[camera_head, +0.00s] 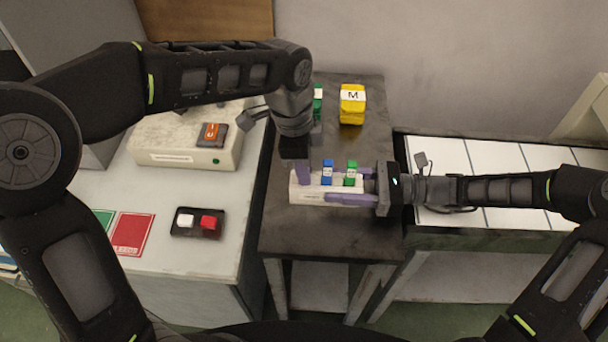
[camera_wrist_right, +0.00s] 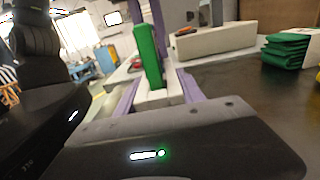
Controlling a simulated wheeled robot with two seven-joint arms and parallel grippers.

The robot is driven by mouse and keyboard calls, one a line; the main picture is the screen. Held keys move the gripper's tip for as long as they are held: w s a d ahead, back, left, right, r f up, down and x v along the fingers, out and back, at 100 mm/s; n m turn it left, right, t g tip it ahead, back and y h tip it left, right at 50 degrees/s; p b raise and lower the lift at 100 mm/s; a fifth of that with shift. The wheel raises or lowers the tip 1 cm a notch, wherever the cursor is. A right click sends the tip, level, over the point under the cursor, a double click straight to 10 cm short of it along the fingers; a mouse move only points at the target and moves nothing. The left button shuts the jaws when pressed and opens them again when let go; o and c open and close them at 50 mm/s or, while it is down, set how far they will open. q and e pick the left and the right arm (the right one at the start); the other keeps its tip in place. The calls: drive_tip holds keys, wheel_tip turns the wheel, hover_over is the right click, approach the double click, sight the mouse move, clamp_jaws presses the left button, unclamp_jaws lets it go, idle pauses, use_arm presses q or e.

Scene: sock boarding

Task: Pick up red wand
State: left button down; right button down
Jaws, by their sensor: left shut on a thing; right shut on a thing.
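No red wand shows clearly in either view. A white holder (camera_head: 312,195) stands on the dark table, with a blue wand (camera_head: 327,172) and a green wand (camera_head: 351,172) upright in it. The green wand also shows in the right wrist view (camera_wrist_right: 149,55). My left gripper (camera_head: 303,178) points down at the holder's left end, beside the blue wand. It is shut, but its purple finger hides what it grips. My right gripper (camera_head: 348,187) reaches in from the right, its purple fingers shut along both long sides of the holder.
Green packs (camera_head: 317,101) and a yellow pack marked M (camera_head: 352,105) stand at the table's back. On the left bench are a white machine (camera_head: 188,145) and a black button box (camera_head: 198,222). A white-tiled surface (camera_head: 510,160) lies to the right. The table front is clear.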

use_arm(q)
drive_tip(key=shift+r, duration=0.15)
wheel_tip(320, 180, up, 10)
drive_tip(key=shift+f, duration=0.1)
idle(0.6)
idle(0.4)
use_arm(e)
drive_tip(key=c, duration=0.6)
unclamp_jaws()
drive_tip(key=shift+c, duration=0.2)
drive_tip(key=shift+d, duration=0.1)
drive_tip(key=d, duration=1.1)
drive_tip(key=shift+d, duration=0.4)
drive_tip(key=shift+r, duration=0.15)
